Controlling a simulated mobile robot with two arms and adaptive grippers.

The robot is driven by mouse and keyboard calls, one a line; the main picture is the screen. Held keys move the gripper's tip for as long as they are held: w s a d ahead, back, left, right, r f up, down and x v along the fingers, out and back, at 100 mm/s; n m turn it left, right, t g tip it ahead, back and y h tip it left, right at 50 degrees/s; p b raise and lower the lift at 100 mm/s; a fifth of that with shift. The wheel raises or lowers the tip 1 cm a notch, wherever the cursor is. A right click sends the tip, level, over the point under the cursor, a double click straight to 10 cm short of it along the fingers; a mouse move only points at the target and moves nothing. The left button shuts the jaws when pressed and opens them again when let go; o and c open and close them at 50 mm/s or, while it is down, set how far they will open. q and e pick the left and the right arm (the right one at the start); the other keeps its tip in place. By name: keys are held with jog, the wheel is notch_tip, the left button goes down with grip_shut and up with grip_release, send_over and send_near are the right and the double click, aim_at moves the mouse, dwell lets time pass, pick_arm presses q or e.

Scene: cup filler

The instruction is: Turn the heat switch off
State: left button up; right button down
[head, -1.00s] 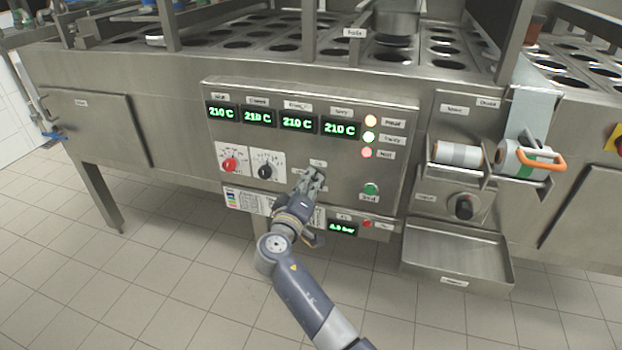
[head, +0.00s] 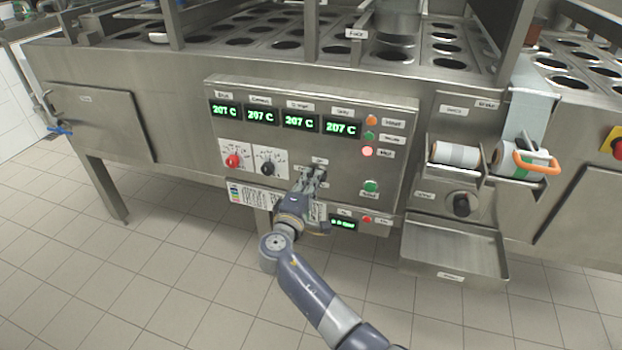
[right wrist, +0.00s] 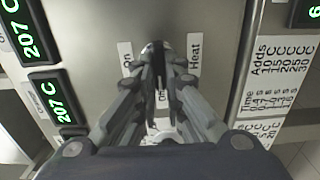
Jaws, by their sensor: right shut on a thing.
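My right gripper (head: 314,174) is at the steel control panel (head: 398,150), with its fingertips at the heat switch below a small label. In the right wrist view the fingers (right wrist: 161,62) are closed on the switch, between the "On" label (right wrist: 126,57) and the "Heat" label (right wrist: 195,52). The fingers hide most of the switch, so its position cannot be told. Four temperature displays (head: 262,116) read 207 C. The red lamp (head: 367,151) is bright; the orange lamp (head: 371,120) and green lamp (head: 369,136) look dimmer. My left gripper is not in view.
A red knob (head: 233,160) and a black knob (head: 267,168) sit left of my gripper. A green button (head: 371,187) is to its right. A small pressure display (head: 343,223) is below. A steel tray (head: 455,248) juts out at the right.

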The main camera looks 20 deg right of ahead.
jog(key=shift+r, duration=0.1)
dwell(0.3)
jog(key=c, duration=1.7)
grip_release()
jog(key=shift+w, duration=0.1)
jog(key=v, duration=1.2)
